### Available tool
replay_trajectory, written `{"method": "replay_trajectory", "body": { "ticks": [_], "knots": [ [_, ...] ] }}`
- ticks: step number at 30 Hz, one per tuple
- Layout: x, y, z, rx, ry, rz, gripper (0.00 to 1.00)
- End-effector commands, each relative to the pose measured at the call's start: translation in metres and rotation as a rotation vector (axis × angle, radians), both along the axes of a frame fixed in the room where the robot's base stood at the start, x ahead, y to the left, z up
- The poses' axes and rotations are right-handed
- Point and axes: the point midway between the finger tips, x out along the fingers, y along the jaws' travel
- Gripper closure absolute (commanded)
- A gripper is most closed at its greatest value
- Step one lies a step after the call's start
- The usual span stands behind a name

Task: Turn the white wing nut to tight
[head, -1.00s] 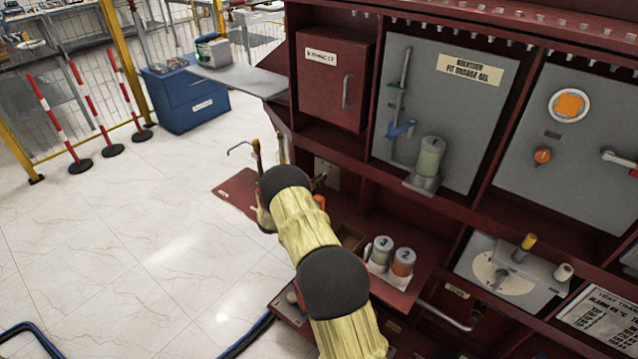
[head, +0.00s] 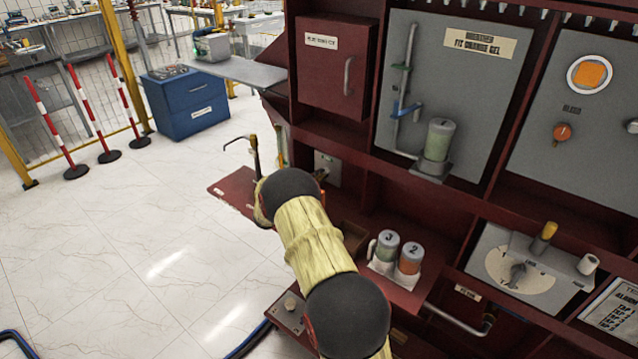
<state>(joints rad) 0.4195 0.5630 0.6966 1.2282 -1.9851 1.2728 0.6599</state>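I cannot make out a white wing nut for certain in the head view. My yellow-sleeved arm with dark joints rises from the bottom centre and reaches away toward the red cabinet's lower left shelf (head: 232,190). My gripper is not seen clearly; the arm's far end hides that spot. A thin hooked rod and a dark upright piece (head: 255,158) show just beyond the arm's end; I cannot tell what they belong to. A small pale knob (head: 290,303) sits on a low panel left of my arm.
A red cabinet (head: 330,70) and grey panels (head: 470,95) fill the right side. Jars marked 3 (head: 386,247) and 2 (head: 410,259) stand right of my arm. A blue drawer unit (head: 190,103) and striped posts (head: 50,128) stand at left.

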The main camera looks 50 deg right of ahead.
Motion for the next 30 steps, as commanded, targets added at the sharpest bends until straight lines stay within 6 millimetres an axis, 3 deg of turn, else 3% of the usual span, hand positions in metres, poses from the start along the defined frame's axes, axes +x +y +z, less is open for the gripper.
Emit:
{"method": "replay_trajectory", "body": {
  "ticks": [12, 30],
  "knots": [
    [-0.0005, 0.0002, -0.001, 0.024, -0.262, 0.0, 1.0],
    [-0.0008, 0.0002, -0.0018, 0.032, -0.334, -0.001, 1.0]
  ]
}}
